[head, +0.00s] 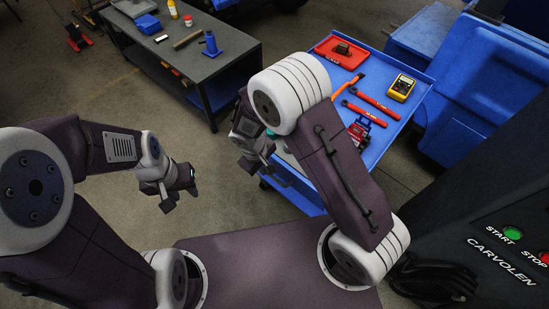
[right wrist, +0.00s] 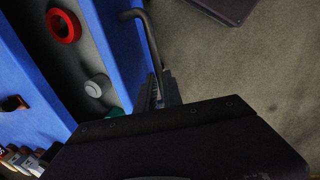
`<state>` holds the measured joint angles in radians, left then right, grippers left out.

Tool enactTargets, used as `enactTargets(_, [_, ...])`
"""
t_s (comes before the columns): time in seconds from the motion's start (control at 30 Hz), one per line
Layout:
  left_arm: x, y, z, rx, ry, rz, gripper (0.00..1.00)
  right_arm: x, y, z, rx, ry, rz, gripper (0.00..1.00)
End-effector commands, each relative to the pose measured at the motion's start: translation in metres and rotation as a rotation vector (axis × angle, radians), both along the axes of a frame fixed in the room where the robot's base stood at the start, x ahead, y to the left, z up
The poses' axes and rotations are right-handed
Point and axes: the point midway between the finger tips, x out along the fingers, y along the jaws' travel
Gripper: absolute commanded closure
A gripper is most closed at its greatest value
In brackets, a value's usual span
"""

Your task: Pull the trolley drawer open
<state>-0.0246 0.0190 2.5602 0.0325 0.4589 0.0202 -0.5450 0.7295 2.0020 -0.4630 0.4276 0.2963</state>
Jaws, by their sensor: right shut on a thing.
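The blue trolley (head: 375,140) stands ahead and to the right, with tools on its top tray. In the right wrist view its drawer (right wrist: 112,50) stands open, with a red ring (right wrist: 63,25), a pale round piece (right wrist: 93,89) and a green item (right wrist: 115,112) inside. My right gripper (right wrist: 158,92) is shut on the dark bar handle (right wrist: 147,35) at the drawer front. In the head view my right arm hides much of the drawer. My left gripper (head: 180,190) is open and empty over the floor, away from the trolley.
A dark workbench (head: 205,52) with a blue bottle jack (head: 211,43) stands at the back left. A dark machine with START and STOP buttons (head: 512,233) is close on the right. The floor left of the trolley is clear.

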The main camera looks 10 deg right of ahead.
Motion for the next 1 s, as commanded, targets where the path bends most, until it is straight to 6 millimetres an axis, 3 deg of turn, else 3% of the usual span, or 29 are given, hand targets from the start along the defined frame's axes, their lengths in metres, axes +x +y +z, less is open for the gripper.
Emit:
enactTargets(0.2, [0.0, 0.0, -0.01, 0.0, 0.0, 0.0, 0.64, -0.032, 0.042, -0.001, 0.002, -0.001, 0.005, 1.0])
enactTargets(0.4, [0.0, 0.0, -0.013, 0.0, 0.0, 0.0, 0.64, -0.052, 0.067, 0.0, 0.001, 0.0, 0.002, 1.0])
enactTargets(0.7, [0.0, 0.0, -0.014, 0.0, 0.0, 0.0, 0.64, -0.065, 0.084, 0.0, 0.0, 0.0, -0.001, 1.0])
enactTargets(1.0, [0.0, 0.0, -0.014, 0.0, 0.0, 0.0, 0.64, -0.066, 0.085, 0.0, 0.0, 0.0, -0.002, 1.0])
